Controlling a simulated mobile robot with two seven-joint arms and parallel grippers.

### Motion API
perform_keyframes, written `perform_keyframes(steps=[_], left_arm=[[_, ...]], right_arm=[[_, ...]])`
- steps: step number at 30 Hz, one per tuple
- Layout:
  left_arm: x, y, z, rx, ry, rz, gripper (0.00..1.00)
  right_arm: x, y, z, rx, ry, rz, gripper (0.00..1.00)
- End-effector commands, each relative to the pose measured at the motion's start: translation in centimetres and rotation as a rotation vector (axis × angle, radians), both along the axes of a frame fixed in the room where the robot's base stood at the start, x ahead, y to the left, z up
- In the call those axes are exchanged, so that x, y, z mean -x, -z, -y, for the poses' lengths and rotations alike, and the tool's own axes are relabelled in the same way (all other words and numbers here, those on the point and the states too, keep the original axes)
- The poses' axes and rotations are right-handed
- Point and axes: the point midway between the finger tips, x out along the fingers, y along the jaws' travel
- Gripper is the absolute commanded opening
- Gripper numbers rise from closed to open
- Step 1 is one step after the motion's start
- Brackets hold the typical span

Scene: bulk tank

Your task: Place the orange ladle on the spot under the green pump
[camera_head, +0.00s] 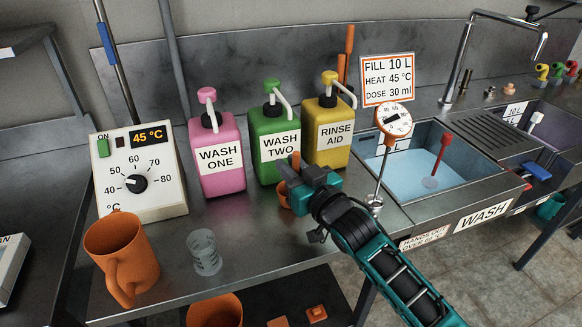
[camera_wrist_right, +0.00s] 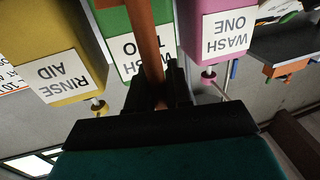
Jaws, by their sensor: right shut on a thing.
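The green WASH TWO pump bottle (camera_head: 275,140) stands upright between the pink and yellow bottles, its white spout (camera_head: 283,94) pointing forward. My right gripper (camera_head: 296,176) is in front of the green bottle, shut on the orange ladle's handle. The ladle's cup (camera_head: 284,196) shows partly behind the gripper, low in front of the green bottle; I cannot tell whether it touches the counter. In the right wrist view the orange handle (camera_wrist_right: 146,40) runs up from between the fingers, in front of the green bottle (camera_wrist_right: 120,40). The spot under the pump is hidden. My left gripper is not in view.
The pink WASH ONE bottle (camera_head: 217,160) and yellow RINSE AID bottle (camera_head: 327,137) stand close on either side. A dial thermometer (camera_head: 393,119) stands right of my gripper, beside the sink (camera_head: 405,175). An orange jug (camera_head: 122,255) and clear beaker (camera_head: 205,252) stand at the front left.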

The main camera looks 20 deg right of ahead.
Motion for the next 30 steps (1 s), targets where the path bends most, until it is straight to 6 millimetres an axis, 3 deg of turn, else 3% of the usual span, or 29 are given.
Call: perform_keyframes(steps=[7, 8, 15, 25, 30], left_arm=[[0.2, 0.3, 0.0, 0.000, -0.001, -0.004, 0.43], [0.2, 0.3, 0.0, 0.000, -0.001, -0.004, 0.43], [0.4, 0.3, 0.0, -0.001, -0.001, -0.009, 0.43], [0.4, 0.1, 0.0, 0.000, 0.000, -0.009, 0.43], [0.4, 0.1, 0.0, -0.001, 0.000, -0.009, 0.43]], right_arm=[[0.0, 0.3, 0.0, 0.000, 0.000, 0.001, 0.00], [0.0, 0.3, 0.0, 0.000, 0.000, 0.000, 0.21], [0.0, 0.3, 0.0, 0.000, 0.000, 0.000, 0.44], [0.1, -0.2, 0.0, 0.000, 0.000, -0.001, 0.45], [2.2, 0.1, 0.6, 0.000, 0.001, -0.003, 0.45]])
